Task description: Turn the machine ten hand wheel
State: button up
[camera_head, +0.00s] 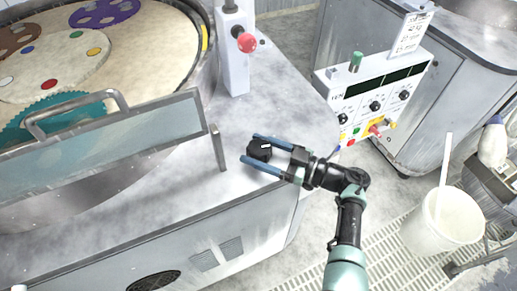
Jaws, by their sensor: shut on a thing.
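A small black hand wheel (262,148), like a knob with a white mark on top, sits at the grey metal deck of the machine (283,92), right of the glass guard. My gripper (249,147) reaches in from the right with its two blue fingers, one on each side of the hand wheel, and is shut on it. The fingers and wrist hide part of the wheel's sides and base. The control panel (374,97) at the right of the machine carries a small label that seems to read TEN.
A clear guard (120,140) and an upright metal post (218,148) stand left of my gripper. A white pillar with a red knob (246,42) rises behind. A white bucket (440,220) stands on the floor at right.

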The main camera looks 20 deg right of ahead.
jog(key=o, duration=1.3)
jog(key=b+v, duration=0.2)
jog(key=v, duration=1.1)
jog(key=shift+r, duration=0.1)
